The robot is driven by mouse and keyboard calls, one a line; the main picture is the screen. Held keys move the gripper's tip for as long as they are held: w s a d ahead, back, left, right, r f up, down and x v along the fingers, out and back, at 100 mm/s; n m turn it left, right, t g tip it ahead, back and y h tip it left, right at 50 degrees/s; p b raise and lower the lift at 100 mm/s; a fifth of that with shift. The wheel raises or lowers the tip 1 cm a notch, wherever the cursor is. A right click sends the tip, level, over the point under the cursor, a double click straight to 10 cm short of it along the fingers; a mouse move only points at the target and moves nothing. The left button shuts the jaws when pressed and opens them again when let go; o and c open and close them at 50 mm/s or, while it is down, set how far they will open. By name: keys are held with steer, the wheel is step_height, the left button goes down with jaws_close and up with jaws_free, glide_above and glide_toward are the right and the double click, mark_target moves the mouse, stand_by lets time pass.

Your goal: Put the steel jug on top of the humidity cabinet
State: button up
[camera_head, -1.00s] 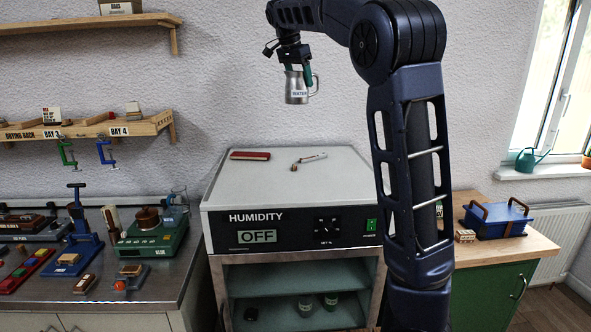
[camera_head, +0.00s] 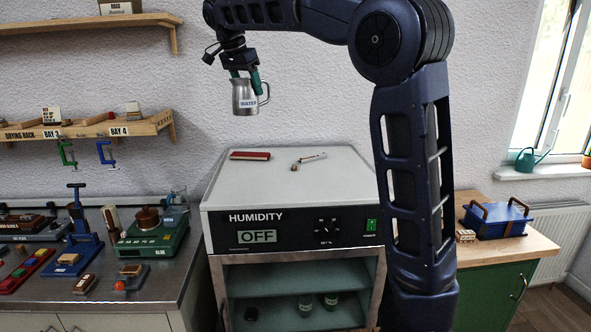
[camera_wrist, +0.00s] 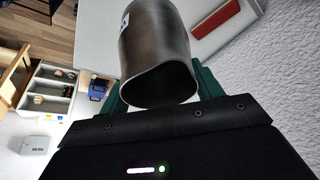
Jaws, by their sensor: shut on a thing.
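The steel jug (camera_head: 245,97), with a "WATER" label and a handle on its right, hangs upright in the air in the head view. My gripper (camera_head: 244,80) is shut on it near its rim, with green fingers on the jug. The jug also shows large in the wrist view (camera_wrist: 158,50), its open mouth toward the camera. The humidity cabinet (camera_head: 225,193) stands below, with a pale flat top and a dark front panel reading "HUMIDITY" and "OFF". The jug is well above the cabinet top, over its back left part in the picture.
On the cabinet top lie a red box (camera_head: 250,155) at the back left and a small slim tool (camera_head: 312,157) near the back middle. The front of the top is clear. A drying rack shelf (camera_head: 150,125) is on the wall at left.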

step_height(320, 180, down, 23)
steer(key=shift+f, duration=0.15)
stand_by(0.8)
steer(key=o, duration=1.2)
steer(key=shift+f, duration=0.15)
